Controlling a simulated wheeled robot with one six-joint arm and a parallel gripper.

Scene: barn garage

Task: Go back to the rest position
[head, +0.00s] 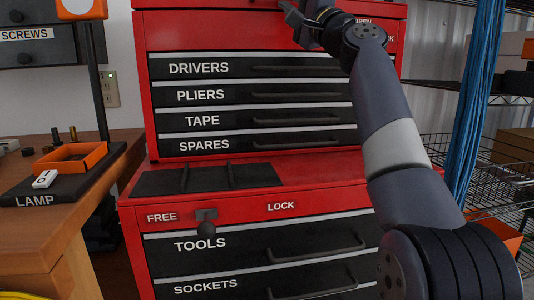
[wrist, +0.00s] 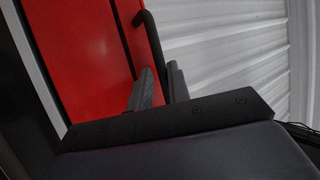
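My gripper (head: 302,14) is at the top edge of the head view, in front of the upper part of the red tool chest (head: 140,75). In the wrist view its two dark fingers (wrist: 161,78) stand close together. A curved black handle (wrist: 146,22) on a red panel (wrist: 85,45) runs down behind or between them. I cannot tell whether the fingers touch it. My arm reaches up from the lower right of the head view.
Chest drawers labelled DRIVERS, PLIERS, TAPE and SPARES look shut. A wooden bench (head: 45,235) at left bears an orange tray (head: 70,158). At right are a blue hanging bundle (head: 478,90) and wire shelving (head: 505,150). A black divided mat (head: 205,179) lies on the lower chest.

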